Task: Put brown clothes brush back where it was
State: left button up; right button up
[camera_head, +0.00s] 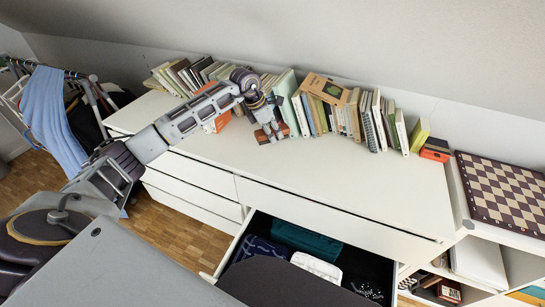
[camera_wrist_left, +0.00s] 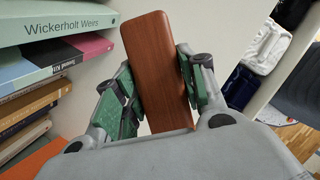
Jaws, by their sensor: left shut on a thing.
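The brown clothes brush (camera_wrist_left: 158,75) shows in the left wrist view as a smooth reddish-brown wooden block with rounded corners. It stands between the green-padded fingers of my left gripper (camera_wrist_left: 160,98), which is shut on it. In the head view my left gripper (camera_head: 270,133) is over the white dresser top (camera_head: 330,180), close in front of the row of books. My right gripper is not in view.
Books (camera_head: 328,108) line the dresser's back edge. An open drawer (camera_head: 233,248) in front holds dark blue, teal and white items. A chessboard (camera_head: 505,190) lies at the right and a clothes rack (camera_head: 95,95) stands at the left.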

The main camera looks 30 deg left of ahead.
aim_at(261, 132)
pick_arm(q)
jog(key=shift+f, duration=3.05)
jog(key=shift+f, duration=1.9)
jog(key=shift+f, duration=0.1)
jog(key=o, duration=1)
jog(key=shift+v, duration=6.1)
